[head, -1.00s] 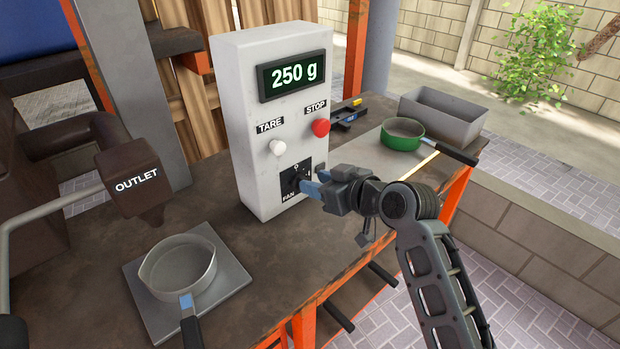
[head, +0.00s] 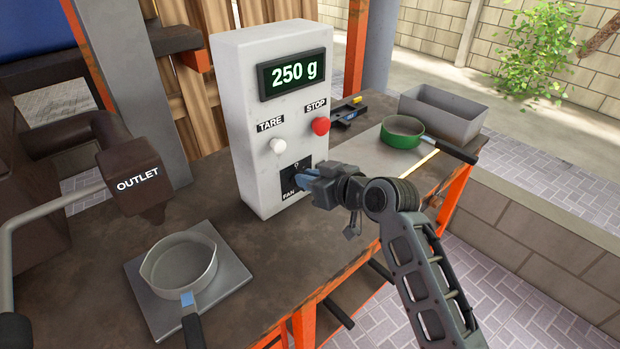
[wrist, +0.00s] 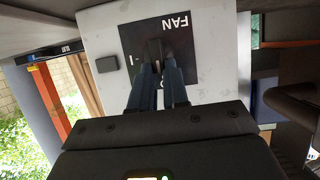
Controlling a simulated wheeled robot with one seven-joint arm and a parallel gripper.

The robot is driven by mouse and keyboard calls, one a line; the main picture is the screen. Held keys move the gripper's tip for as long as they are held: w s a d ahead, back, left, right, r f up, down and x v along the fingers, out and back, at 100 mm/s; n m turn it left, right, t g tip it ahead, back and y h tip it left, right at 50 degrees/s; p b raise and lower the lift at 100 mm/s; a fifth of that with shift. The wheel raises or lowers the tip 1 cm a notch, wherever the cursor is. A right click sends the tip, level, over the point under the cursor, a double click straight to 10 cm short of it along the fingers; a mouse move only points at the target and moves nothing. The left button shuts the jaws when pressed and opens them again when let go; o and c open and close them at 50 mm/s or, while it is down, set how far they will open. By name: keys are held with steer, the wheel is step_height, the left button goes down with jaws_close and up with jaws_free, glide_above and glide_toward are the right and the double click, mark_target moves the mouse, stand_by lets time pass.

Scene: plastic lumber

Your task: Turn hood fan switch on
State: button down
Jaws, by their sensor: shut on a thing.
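The fan switch is a black plate (head: 289,186) marked FAN, low on the front of a white control box (head: 246,130). Its dark knob (wrist: 154,48) stands out from the plate, and O and I marks show beside it in the wrist view. The knob's long side runs up and down in that view, in line with the O mark rather than the I mark. My gripper (head: 304,179) is shut on the knob, with blue fingers on both sides of it. In the head view the fingers hide most of the knob.
Above the switch are a white TARE button (head: 278,147), a red STOP button (head: 320,126) and a 250 g display (head: 292,75). A pan (head: 180,265) sits on a plate below the outlet (head: 137,183). A green pan (head: 402,133) and grey bin (head: 440,112) stand right.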

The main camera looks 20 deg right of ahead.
steer(key=shift+d, duration=0.1)
stand_by(0.4)
steer(key=m+y, duration=0.1)
steer(key=m+b, duration=0.1)
steer(key=shift+w+d+f+m+y, duration=0.15)
steer(key=shift+d+f+m+y, duration=0.05)
steer(key=shift+d+m+y, duration=0.2)
steer(key=m, duration=0.1)
steer(key=m+y+b, duration=0.2)
steer(key=shift+w+d+f+g, duration=0.15)
steer(key=shift+d+f+g, duration=0.15)
steer(key=shift+d, duration=0.1)
steer(key=m, duration=0.1)
steer(key=m+y+b, duration=0.1)
steer(key=f+m+y+b, duration=0.1)
steer(key=shift+w+d+m, duration=0.1)
steer(key=shift+d+m, duration=0.15)
steer(key=shift+m, duration=0.05)
steer(key=shift+d+f+m+t+y+b, duration=0.15)
steer(key=shift+m+t+y+b, duration=0.3)
steer(key=shift+m, duration=0.55)
steer(key=shift+f+m+t+y+b, duration=0.2)
steer(key=shift+m+t+y+b, duration=0.25)
steer(key=shift+m, duration=0.55)
steer(key=c, duration=1.1)
jaws_free()
